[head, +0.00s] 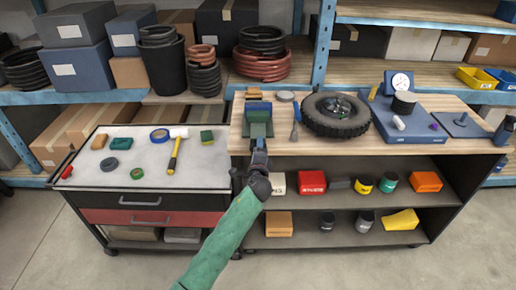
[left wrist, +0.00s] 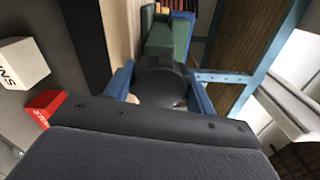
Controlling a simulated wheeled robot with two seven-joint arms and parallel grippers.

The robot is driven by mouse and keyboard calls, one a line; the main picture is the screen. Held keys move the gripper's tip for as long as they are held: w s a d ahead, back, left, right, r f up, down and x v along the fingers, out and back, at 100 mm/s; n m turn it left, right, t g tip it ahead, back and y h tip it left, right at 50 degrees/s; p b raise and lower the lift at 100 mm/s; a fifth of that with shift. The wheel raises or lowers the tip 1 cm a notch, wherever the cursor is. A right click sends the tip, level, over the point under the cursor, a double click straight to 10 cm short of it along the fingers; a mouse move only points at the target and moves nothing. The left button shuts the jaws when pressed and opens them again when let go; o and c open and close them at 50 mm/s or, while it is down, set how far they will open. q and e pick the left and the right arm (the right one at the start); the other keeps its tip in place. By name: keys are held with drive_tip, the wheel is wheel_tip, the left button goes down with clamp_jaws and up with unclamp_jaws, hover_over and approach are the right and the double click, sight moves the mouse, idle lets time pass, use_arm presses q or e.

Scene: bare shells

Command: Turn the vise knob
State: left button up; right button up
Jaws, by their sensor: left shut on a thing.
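The vise (head: 258,115), green and blue, stands at the front left edge of the wooden workbench top (head: 290,145). My left gripper (head: 259,147) reaches up to the front of the vise from below. In the left wrist view the vise's green body (left wrist: 160,38) lies just beyond the dark round knob (left wrist: 160,78). The blue fingers of my left gripper (left wrist: 160,90) are on either side of the knob, shut on it. In the head view the knob is hidden or too small to make out. My right gripper is not in view.
A tire (head: 337,128) lies on the bench right of the vise, with a screwdriver-like tool (head: 295,122) between them. A grey-topped cart (head: 100,172) stands left, holding a hammer (head: 174,155) and tapes. Shelves below the bench hold a red box (head: 312,182) and several other items.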

use_arm(q)
drive_tip(key=shift+f, duration=0.1)
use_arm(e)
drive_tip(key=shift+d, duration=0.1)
use_arm(q)
drive_tip(key=o, duration=1)
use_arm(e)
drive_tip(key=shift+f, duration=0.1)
use_arm(q)
drive_tip(key=shift+s, duration=0.2)
drive_tip(key=shift+s+b, duration=0.3)
drive_tip(key=shift+s, duration=0.1)
drive_tip(key=shift+s+b, duration=1.1)
drive_tip(key=shift+s, duration=2.2)
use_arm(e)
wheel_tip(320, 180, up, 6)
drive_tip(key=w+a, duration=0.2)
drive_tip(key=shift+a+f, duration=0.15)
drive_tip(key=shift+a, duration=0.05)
